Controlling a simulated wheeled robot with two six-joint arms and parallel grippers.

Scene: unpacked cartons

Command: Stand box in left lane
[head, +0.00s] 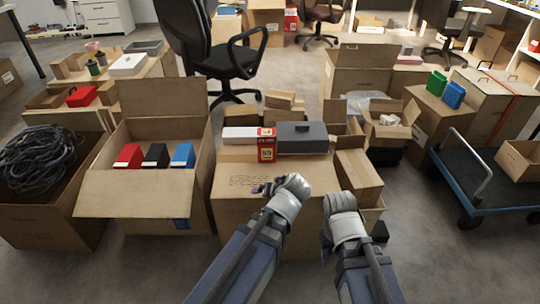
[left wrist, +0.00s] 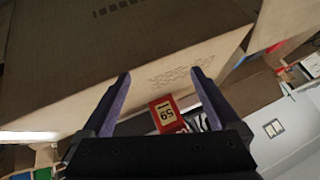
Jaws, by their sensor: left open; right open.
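A red box (head: 267,145) with pale printed labels is on the large closed carton (head: 238,184) in the middle of the head view. It sits between a white flat box (head: 239,135) and a dark grey box (head: 302,137). In the left wrist view the red box (left wrist: 166,112) shows beyond the gap between my fingers, its lower part hidden. My left gripper (head: 265,187) is open and empty, over the carton in front of the red box; its two fingers also show in the left wrist view (left wrist: 161,78). My right gripper (head: 325,245) is open at the carton's right, its fingers partly hidden.
An open carton (head: 140,193) at left holds red, black and blue boxes. A carton of coiled cable (head: 38,160) stands farther left. Open cartons (head: 358,175) crowd the right side, with a blue trolley (head: 490,190) beyond. An office chair (head: 225,55) stands behind.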

